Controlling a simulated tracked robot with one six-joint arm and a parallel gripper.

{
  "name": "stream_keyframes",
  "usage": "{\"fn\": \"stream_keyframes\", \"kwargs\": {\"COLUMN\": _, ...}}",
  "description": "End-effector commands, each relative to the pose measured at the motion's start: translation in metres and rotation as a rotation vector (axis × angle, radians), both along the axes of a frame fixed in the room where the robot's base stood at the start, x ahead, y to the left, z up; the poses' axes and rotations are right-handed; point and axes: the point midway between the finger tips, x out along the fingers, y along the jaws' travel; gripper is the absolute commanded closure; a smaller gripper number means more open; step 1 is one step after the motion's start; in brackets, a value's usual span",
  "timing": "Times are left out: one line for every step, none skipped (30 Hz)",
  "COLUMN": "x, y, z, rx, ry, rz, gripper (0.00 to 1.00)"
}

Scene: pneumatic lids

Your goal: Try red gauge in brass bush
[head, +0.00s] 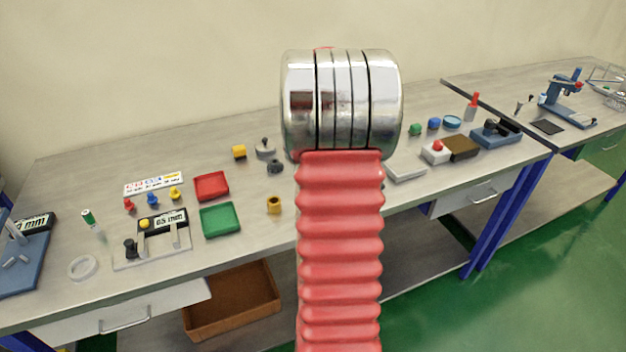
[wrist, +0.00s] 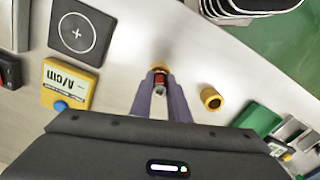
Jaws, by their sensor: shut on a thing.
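The brass bush (wrist: 211,98), a short yellow-gold ring, stands alone on the bench beside my gripper in the wrist view. In the head view the bush (head: 274,204) is left of my arm, near the bench's front edge. My gripper (wrist: 160,82) is shut on a small red piece with a metallic end, which looks like the red gauge (wrist: 160,79). An orange-gold patch shows at the fingertips; I cannot tell what it is. The gripper is apart from the bush. In the head view my arm hides the gripper.
A green tray (head: 220,219) and a red tray (head: 212,186) lie left of the bush. Small red, blue and yellow pieces (head: 152,199) stand further left. A yellow meter (wrist: 70,87) and a black pad (wrist: 79,35) lie left in the wrist view.

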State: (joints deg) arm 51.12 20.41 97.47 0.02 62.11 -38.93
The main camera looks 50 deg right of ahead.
Motion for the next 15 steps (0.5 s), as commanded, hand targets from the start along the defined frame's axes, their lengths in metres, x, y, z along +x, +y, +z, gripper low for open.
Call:
{"fn": "stream_keyframes", "kwargs": {"x": 0.0001, "y": -0.0001, "z": 0.0002, "rx": 0.0, "ry": 0.0, "rz": 0.0, "gripper": 1.0}}
{"fn": "stream_keyframes", "kwargs": {"x": 0.0001, "y": -0.0001, "z": 0.0002, "rx": 0.0, "ry": 0.0, "rz": 0.0, "gripper": 1.0}}
{"fn": "stream_keyframes", "kwargs": {"x": 0.0001, "y": -0.0001, "z": 0.0002, "rx": 0.0, "ry": 0.0, "rz": 0.0, "gripper": 1.0}}
{"fn": "stream_keyframes", "kwargs": {"x": 0.0, "y": -0.0001, "z": 0.0003, "rx": 0.0, "ry": 0.0, "rz": 0.0, "gripper": 1.0}}
{"fn": "stream_keyframes", "kwargs": {"x": 0.0001, "y": -0.0002, "z": 0.0004, "rx": 0.0, "ry": 0.0, "rz": 0.0, "gripper": 1.0}}
{"fn": "stream_keyframes", "kwargs": {"x": 0.0001, "y": -0.0002, "z": 0.0007, "rx": 0.0, "ry": -0.001, "rz": 0.0, "gripper": 1.0}}
{"fn": "stream_keyframes", "kwargs": {"x": 0.0001, "y": -0.0002, "z": 0.001, "rx": -0.001, "ry": -0.001, "rz": 0.0, "gripper": 1.0}}
{"fn": "stream_keyframes", "kwargs": {"x": 0.0001, "y": -0.0002, "z": 0.0013, "rx": -0.001, "ry": -0.001, "rz": 0.0, "gripper": 1.0}}
{"fn": "stream_keyframes", "kwargs": {"x": 0.0, "y": -0.0003, "z": 0.0018, "rx": -0.001, "ry": -0.001, "rz": 0.0, "gripper": 1.0}}
{"fn": "stream_keyframes", "kwargs": {"x": 0.0001, "y": -0.0003, "z": 0.0022, "rx": -0.001, "ry": -0.001, "rz": 0.0, "gripper": 1.0}}
{"fn": "stream_keyframes", "kwargs": {"x": 0.0001, "y": -0.0003, "z": 0.0027, "rx": -0.001, "ry": -0.001, "rz": 0.0, "gripper": 1.0}}
{"fn": "stream_keyframes", "kwargs": {"x": 0.0001, "y": -0.0003, "z": 0.0032, "rx": -0.001, "ry": -0.001, "rz": 0.0, "gripper": 1.0}}
{"fn": "stream_keyframes", "kwargs": {"x": 0.0001, "y": -0.0003, "z": 0.0036, "rx": -0.001, "ry": -0.001, "rz": 0.0, "gripper": 1.0}}
{"fn": "stream_keyframes", "kwargs": {"x": 0.0001, "y": -0.0003, "z": 0.004, "rx": -0.001, "ry": -0.001, "rz": 0.0, "gripper": 1.0}}
{"fn": "stream_keyframes", "kwargs": {"x": 0.0, "y": -0.0003, "z": 0.0046, "rx": -0.001, "ry": -0.001, "rz": 0.0, "gripper": 1.0}}
